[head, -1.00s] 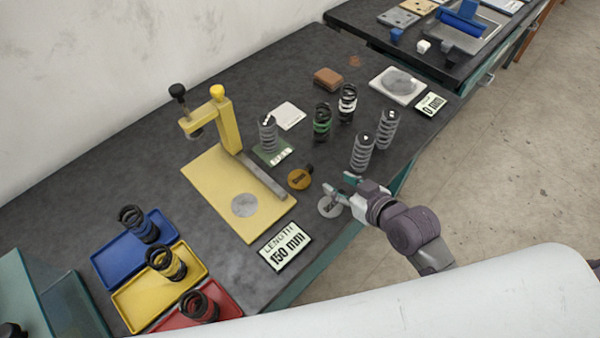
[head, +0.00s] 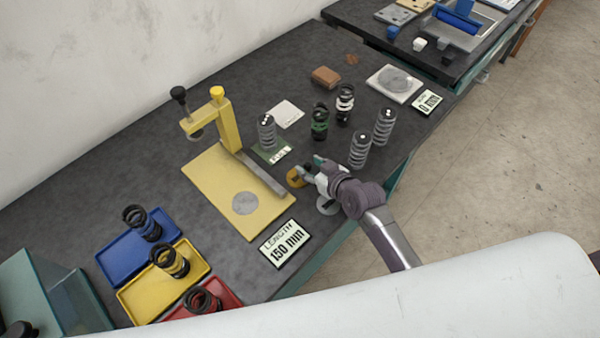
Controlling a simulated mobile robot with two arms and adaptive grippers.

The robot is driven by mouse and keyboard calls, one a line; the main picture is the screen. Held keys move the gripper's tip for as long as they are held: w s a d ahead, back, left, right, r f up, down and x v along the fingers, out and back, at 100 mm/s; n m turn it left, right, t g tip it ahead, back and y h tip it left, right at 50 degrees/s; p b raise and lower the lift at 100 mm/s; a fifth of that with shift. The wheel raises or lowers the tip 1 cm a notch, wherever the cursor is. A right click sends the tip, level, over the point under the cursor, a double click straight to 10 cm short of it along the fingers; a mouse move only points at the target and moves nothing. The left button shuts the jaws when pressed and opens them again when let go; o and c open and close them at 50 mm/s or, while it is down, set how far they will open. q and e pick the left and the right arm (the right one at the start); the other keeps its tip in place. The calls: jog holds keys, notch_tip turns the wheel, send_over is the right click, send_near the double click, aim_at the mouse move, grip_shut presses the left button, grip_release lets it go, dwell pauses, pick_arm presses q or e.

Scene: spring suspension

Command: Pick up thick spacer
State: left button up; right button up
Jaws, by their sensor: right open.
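Two round spacers lie near the front edge of the bench: an orange-brown disc (head: 294,178) with a dark mark and a grey disc (head: 325,207). I cannot tell from here which is the thick one. My right gripper (head: 312,165) is open, with its fingertips over or beside the orange-brown disc, partly covering it. The gripper and wrist also hide part of the grey disc. Whether the fingers touch a disc cannot be told. My left gripper is not in view.
A yellow press (head: 228,130) stands left of the gripper, with a length display (head: 285,243) in front. Several springs, such as a grey one (head: 359,150), stand just behind. Blue (head: 120,262), yellow (head: 135,300) and red trays hold springs. A scale (head: 394,82) sits farther back.

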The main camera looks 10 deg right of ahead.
jog(key=shift+s, duration=0.1)
jog(key=shift+c, duration=0.7)
grip_shut()
jog(key=shift+r, duration=0.15)
notch_tip(320, 180, up, 4)
jog(key=shift+r+b, duration=0.1)
jog(key=shift+b, duration=0.35)
jog(key=w+d+b+v, duration=0.1)
jog(key=d+v, duration=0.1)
jog(key=v, duration=1.1)
jog(key=shift+w+d+b, duration=0.2)
jog(key=shift+d+b, duration=0.15)
jog(key=shift+b, duration=0.05)
